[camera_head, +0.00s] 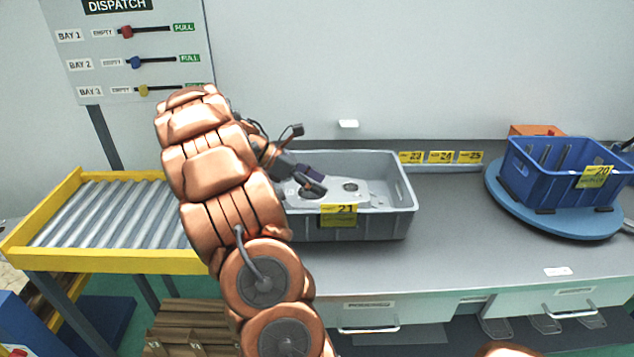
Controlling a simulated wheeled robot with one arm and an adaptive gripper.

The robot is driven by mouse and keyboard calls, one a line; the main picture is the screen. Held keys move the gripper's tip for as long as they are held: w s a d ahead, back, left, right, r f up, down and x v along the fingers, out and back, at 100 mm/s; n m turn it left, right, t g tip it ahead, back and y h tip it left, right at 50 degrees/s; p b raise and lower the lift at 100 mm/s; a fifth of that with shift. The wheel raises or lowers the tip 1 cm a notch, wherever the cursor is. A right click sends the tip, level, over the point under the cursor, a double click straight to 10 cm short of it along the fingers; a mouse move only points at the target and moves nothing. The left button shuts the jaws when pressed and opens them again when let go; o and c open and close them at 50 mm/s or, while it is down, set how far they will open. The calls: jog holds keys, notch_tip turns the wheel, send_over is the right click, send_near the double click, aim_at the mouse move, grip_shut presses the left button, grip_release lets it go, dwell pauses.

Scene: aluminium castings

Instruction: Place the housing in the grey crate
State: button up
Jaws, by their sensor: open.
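The grey crate (393,225) stands on the grey bench in the middle of the view, with a yellow label numbered 21 on its front wall. A light grey metal casting, the housing (352,197), lies inside the crate, with round dark openings on its top. My gripper (316,188) is open at the left part of the crate, over or beside the housing. I cannot tell whether its fingers touch the housing. My copper-coloured arm hides the crate's left end and part of the housing.
A blue crate (540,192) labelled 20 sits on a round blue turntable (525,222) at the right. A roller conveyor (105,215) with a yellow frame stands at the left. A dispatch board (130,50) stands behind it. The bench between the crate and turntable is clear.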

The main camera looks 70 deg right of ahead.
jog(key=v, duration=1.2)
jog(key=shift+b, duration=0.4)
jog(key=shift+a, duration=0.1)
jog(key=s+a+f+m+t, duration=0.1)
jog(key=a+m+t, duration=0.3)
jog(key=a, duration=1.8)
jog(key=s+a+f+t+y, duration=0.1)
jog(key=s+a+f, duration=0.1)
jog(key=s+a, duration=0.2)
jog(key=s+a+f+m+t+y, duration=0.1)
jog(key=s+a+f+t, duration=0.1)
jog(key=a, duration=0.8)
jog(key=s+a+f+m+t+y, duration=0.1)
jog(key=s+a+f+t, duration=0.1)
jog(key=s+a+f, duration=0.2)
jog(key=s+a, duration=0.2)
jog(key=a, duration=0.2)
jog(key=shift+y, duration=0.4)
